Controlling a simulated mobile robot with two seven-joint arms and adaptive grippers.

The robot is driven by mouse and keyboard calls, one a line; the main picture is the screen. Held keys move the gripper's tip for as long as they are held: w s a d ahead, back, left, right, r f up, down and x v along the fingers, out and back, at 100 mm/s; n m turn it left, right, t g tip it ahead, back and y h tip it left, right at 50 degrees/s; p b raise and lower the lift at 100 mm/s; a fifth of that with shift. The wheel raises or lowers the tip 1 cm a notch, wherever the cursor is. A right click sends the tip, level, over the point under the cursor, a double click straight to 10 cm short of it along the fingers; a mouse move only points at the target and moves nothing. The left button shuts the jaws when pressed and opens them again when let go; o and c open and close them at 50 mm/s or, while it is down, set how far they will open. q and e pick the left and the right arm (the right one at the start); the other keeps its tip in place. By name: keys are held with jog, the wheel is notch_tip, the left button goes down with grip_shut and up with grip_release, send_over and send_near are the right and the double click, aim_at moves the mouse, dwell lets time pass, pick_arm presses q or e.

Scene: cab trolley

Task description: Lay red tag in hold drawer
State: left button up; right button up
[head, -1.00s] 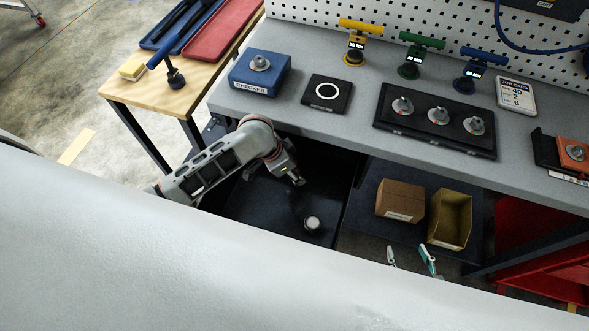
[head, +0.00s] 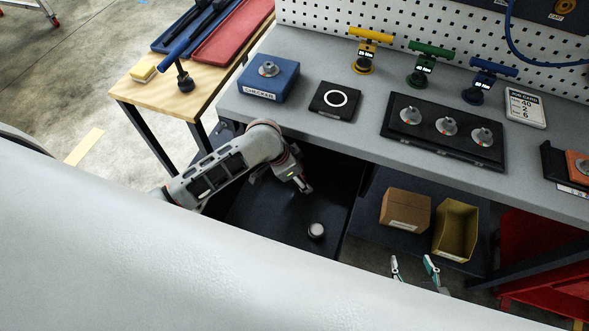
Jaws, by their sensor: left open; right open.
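A dark open drawer or tray (head: 262,215) lies under the front edge of the bench; I see no label that says whether it is the hold drawer. A small round pale-topped piece (head: 316,230) sits on its floor. My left gripper (head: 305,187) is open over the drawer, pointing down and right, a little behind the round piece and apart from it. My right gripper (head: 414,268) shows only its teal-tipped fingers at the lower edge, spread open with nothing between them. I cannot make out a red tag in this view.
On the grey bench (head: 340,60) stand a blue checker box (head: 268,88), a black pad with a white ring (head: 335,99) and a black tray of metal knobs (head: 425,145). A cardboard box (head: 405,211) and a yellow bin (head: 456,230) sit below, right of the drawer.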

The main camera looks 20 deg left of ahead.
pick_arm(q)
jog(key=v, duration=1.1)
jog(key=shift+r, duration=0.3)
